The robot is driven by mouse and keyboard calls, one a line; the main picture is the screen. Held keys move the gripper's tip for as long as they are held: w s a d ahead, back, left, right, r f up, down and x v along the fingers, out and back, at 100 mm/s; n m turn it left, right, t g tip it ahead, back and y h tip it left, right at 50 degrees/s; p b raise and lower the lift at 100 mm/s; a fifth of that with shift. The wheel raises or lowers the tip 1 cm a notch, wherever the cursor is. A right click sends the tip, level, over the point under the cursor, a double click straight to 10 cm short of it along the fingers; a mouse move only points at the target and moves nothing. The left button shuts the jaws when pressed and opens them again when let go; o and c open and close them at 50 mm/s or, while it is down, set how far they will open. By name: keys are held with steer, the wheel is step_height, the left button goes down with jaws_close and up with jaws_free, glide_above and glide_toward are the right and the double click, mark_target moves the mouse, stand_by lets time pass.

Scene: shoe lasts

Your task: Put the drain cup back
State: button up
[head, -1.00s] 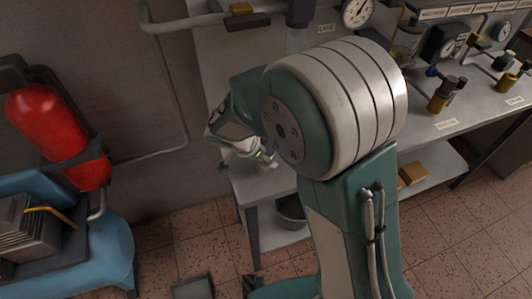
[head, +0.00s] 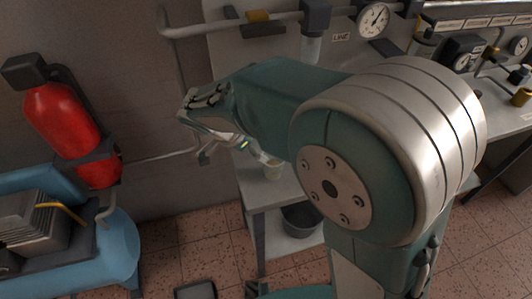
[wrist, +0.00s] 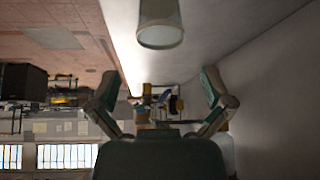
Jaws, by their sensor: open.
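A small pale cup (head: 273,170), which I take to be the drain cup, stands on the left end of the grey workbench (head: 262,190). In the wrist view the cup (wrist: 160,25) is at the top edge, above and between the fingers in the picture and cut off by the frame. My gripper (head: 237,157) is just left of the cup in the head view. In the wrist view my gripper (wrist: 162,78) has its two fingers spread wide, with nothing between them. A clear bowl (head: 312,48) hangs under a dark filter housing (head: 316,15) on the wall pipe.
A grey bucket (head: 302,219) is under the bench. Gauges (head: 373,20) and valves are along the back panel. A red extinguisher (head: 62,120) and a blue tank (head: 119,245) stand at the left. My arm hides much of the bench.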

steer(key=s+d+r+n+t+y, duration=0.1)
steer(key=s+d+r+n+y, duration=0.2)
steer(key=s+d+r+n, duration=0.2)
steer(key=s+d+r+n+t+y, duration=0.1)
steer(key=s+d+r+n, duration=0.4)
steer(key=s+d, duration=0.6)
steer(key=shift+s+d+n+t+y, duration=0.4)
steer(key=shift+n+y, duration=0.5)
steer(key=shift+n, duration=0.4)
steer(key=shift+w+r, duration=0.1)
